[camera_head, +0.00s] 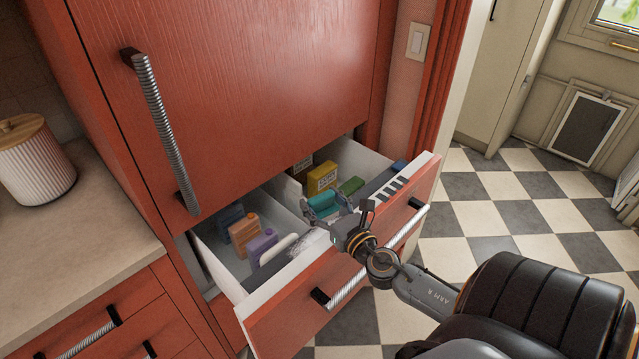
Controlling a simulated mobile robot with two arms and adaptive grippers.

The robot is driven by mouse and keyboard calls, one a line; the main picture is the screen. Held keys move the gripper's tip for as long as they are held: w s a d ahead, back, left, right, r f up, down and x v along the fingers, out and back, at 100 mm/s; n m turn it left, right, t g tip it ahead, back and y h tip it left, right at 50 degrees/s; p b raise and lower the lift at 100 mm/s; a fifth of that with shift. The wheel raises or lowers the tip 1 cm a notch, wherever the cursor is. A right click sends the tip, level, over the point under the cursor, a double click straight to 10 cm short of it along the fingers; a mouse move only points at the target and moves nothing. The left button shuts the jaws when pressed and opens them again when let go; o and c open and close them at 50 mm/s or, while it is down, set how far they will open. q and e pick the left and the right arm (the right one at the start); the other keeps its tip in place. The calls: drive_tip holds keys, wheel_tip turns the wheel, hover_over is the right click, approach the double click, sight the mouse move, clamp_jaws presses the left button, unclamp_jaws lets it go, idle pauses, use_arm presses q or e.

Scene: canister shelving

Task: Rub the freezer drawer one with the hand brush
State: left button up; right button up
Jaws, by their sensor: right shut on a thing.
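The red freezer drawer (290,310) is pulled open below the tall red door, with its white inner walls showing. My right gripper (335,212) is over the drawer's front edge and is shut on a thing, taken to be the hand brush. A teal part (322,203) shows at the fingers. The brush's bristles cannot be made out, and I cannot tell whether it touches the drawer. A whitish, streaky patch shows on the front rim just below the gripper. My left gripper is not in view.
The drawer holds a purple package (262,245), an orange one (243,233), a yellow box (321,178) and a green item (351,186). My right arm crosses the drawer's bar handle (347,288). A counter with a ribbed canister (36,165) is at left; checkered floor (500,185) is clear at right.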

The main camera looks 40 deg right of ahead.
sight(333, 190)
drive_tip(key=shift+w+a+r+p, duration=0.15)
drive_tip(key=shift+w+p, duration=0.25)
drive_tip(key=shift+w, duration=0.6)
drive_tip(key=shift+s+d+r+b, duration=0.1)
drive_tip(key=shift+s+d+b, duration=0.35)
drive_tip(key=shift+s+d, duration=0.45)
drive_tip(key=shift+s+d+r, duration=0.1)
drive_tip(key=shift+d, duration=0.05)
drive_tip(key=shift+r, duration=0.15)
drive_tip(key=shift+w+r+p, duration=0.1)
drive_tip(key=shift+w+p, duration=0.4)
drive_tip(key=shift+w, duration=1.35)
drive_tip(key=shift+d, duration=0.8)
drive_tip(key=shift+s+b, duration=0.4)
drive_tip(key=shift+s, duration=0.95)
drive_tip(key=shift+s+d+r, duration=0.1)
drive_tip(key=shift+s, duration=0.3)
drive_tip(key=shift+r, duration=0.1)
drive_tip(key=shift+w+r+p, duration=0.25)
drive_tip(key=shift+w+p, duration=0.25)
drive_tip(key=shift+w, duration=0.5)
drive_tip(key=shift+w+f, duration=0.15)
drive_tip(key=shift+w, duration=0.7)
